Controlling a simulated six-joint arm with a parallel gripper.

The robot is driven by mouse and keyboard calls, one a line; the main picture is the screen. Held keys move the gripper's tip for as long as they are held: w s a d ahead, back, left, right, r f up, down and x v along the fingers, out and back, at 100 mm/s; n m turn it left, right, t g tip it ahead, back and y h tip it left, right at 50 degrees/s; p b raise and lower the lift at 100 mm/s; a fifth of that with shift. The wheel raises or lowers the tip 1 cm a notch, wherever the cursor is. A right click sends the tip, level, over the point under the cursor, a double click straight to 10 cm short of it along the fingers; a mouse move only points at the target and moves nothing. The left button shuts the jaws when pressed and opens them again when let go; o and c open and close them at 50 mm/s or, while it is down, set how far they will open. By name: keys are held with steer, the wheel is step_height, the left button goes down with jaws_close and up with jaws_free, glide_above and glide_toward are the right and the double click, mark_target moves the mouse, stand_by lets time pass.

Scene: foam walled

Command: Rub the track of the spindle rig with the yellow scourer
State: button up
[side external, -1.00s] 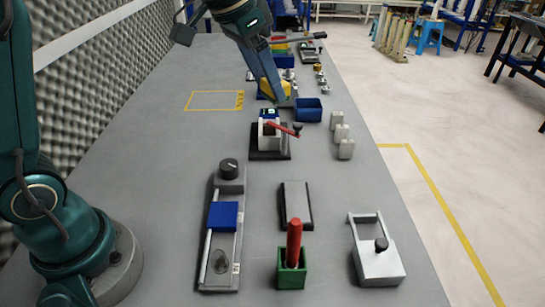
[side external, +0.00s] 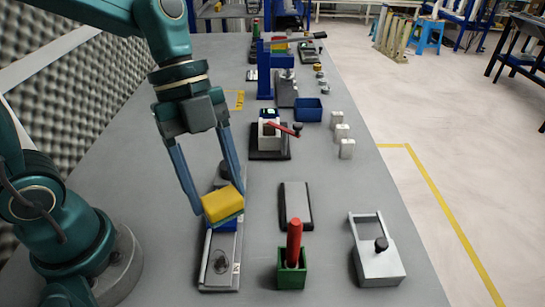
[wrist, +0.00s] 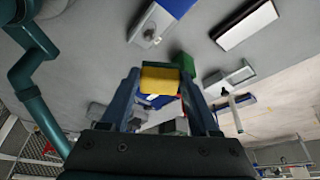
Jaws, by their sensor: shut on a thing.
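My gripper (side external: 221,203) is shut on the yellow scourer (side external: 224,206), a yellow block with a thin green layer underneath. It also shows between the fingers in the wrist view (wrist: 160,79). In the side view it hangs over the middle of the spindle rig (side external: 236,262), a long grey base with a black knob at its far end and a pale rod along its left side. The scourer mostly covers the rig's blue block (side external: 222,226). A dark smudge (side external: 220,262) marks the near track. I cannot tell whether the scourer touches the rig.
Right of the rig are a dark-edged grey pad (side external: 296,205), a green holder (side external: 291,276) with a red handle, and a silver frame (side external: 378,262) with a black knob. Behind stand a red-levered device (side external: 270,140), a blue bin (side external: 308,110) and pale blocks (side external: 341,132).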

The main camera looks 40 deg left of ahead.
steer(key=s+d+f+m+g+y, duration=0.1)
steer(key=s+d+f+m+g, duration=0.15)
steer(key=s+m, duration=0.35)
glide_above(210, 281)
steer(key=shift+m, duration=0.3)
steer(key=shift+s+f, duration=0.2)
steer(key=shift+f, duration=1.15)
steer(key=shift+s+f, duration=0.2)
steer(key=shift+f, duration=1.1)
step_height(210, 281, down, 3)
steer(key=shift+w+r, duration=0.1)
steer(key=shift+w, duration=0.05)
steer(key=w+a, duration=0.2)
steer(key=shift+w+a+f, duration=0.1)
steer(key=shift+w+f, duration=0.1)
steer(key=shift+w, duration=0.15)
jaws_close()
steer(key=shift+w+a+f+t, duration=0.1)
steer(key=shift+w+a+t, duration=0.15)
steer(key=shift+w+a, duration=1)
steer(key=s+d, duration=0.4)
steer(key=shift+s+d+r, duration=0.35)
steer(key=shift+s, duration=0.05)
steer(key=shift+s+d+r, duration=0.15)
steer(key=shift+s+d, duration=0.05)
steer(key=shift+s, duration=0.1)
step_height(210, 281, up, 2)
steer(key=shift+w+a+r, duration=0.1)
steer(key=shift+r, duration=2.9)
